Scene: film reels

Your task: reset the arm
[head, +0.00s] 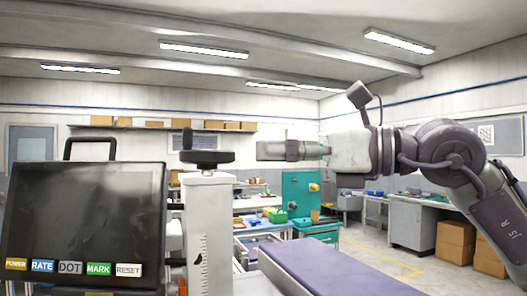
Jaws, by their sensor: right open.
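My right arm (440,150) comes in from the right edge, raised and stretched level toward the middle. Its gripper (262,150) points left, seen side-on, open and empty, with nothing touching its fingertips. My left gripper is not in view.
A dark screen unit (85,215) with a row of labelled buttons, including RESET (128,270), stands at the front left. Beside it is a pale column (208,235) with a black handwheel (207,157). A purple flat surface (325,270) lies below. Benches and cardboard boxes (456,241) stand farther back.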

